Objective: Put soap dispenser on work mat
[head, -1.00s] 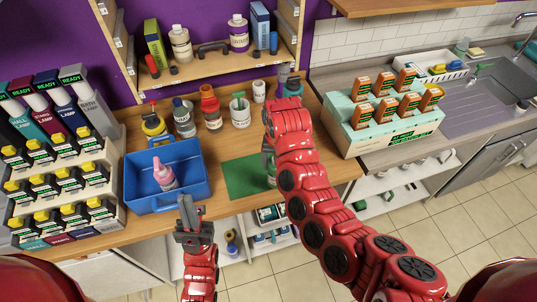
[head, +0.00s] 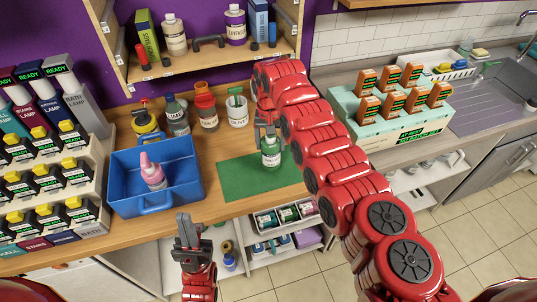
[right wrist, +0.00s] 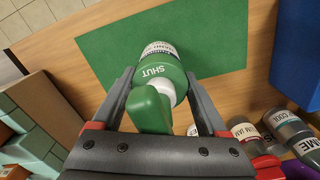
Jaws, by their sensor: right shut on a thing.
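The soap dispenser is a small green bottle (head: 271,152) with a pale label. It stands upright over the green work mat (head: 235,183). My right gripper (head: 268,133) is shut on the dispenser from the back side. I cannot tell whether its base touches the mat. My left gripper (head: 190,228) is in front of the counter, empty, its finger gap unclear.
A blue bin (head: 190,182) with a pink bottle (head: 152,172) stands left of the mat. Several bottles and a white tub (head: 237,112) stand behind it. A mint rack (head: 395,130) of orange items is at the right. The mat's front left is clear.

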